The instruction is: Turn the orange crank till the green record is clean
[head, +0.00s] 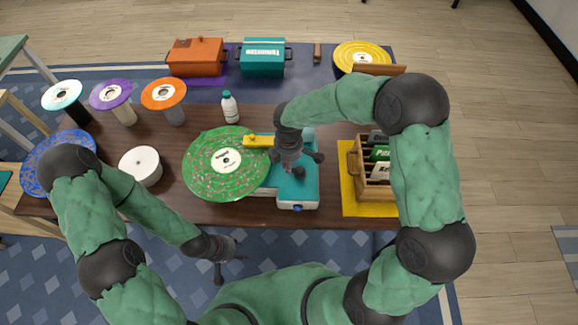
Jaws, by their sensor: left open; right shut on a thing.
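The green record (210,178) lies flat on the teal and white machine (297,193). Its face carries many pale and pinkish specks around the white label. A yellow bar (258,141) reaches from the machine over the record's upper right edge. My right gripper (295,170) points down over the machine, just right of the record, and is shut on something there. The orange crank is not clearly visible; my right gripper and wrist cover that spot. My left gripper (228,262) is open and empty, in front of the table's near edge.
A white cylinder (140,166) and a blue record (48,160) are to the left. Several records on stands and a white bottle (230,107) stand behind. A wooden record crate (356,160) on a yellow mat (352,209) is close on the right.

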